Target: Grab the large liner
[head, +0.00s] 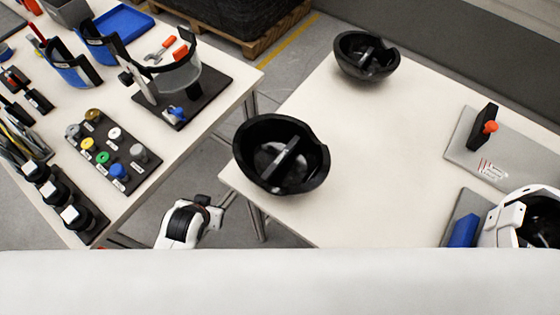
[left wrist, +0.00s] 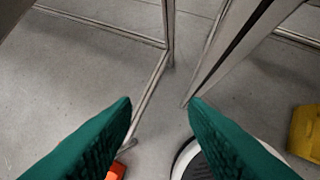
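Two black bowl-shaped shells with a bar across the opening lie open side up on the right table. The near one (head: 250,155) is at the table's left front edge and the far one (head: 347,62) is near the back edge. The near one looks bigger, but it is also closer; I cannot tell for sure which is the large liner. My left gripper (head: 215,212) is low beside the table's front left corner, apart from both shells. In the left wrist view its green fingers (left wrist: 160,103) are spread and empty above the floor. My right gripper is not seen.
The right table (head: 360,190) is clear between the shells and the grey plate (head: 500,155) with an orange-knobbed black stand. A white shell (head: 505,222) with a dark inside and a blue block (head: 463,231) are at lower right. The left table (head: 185,145) is crowded. Metal table legs (left wrist: 240,35) are near my left gripper.

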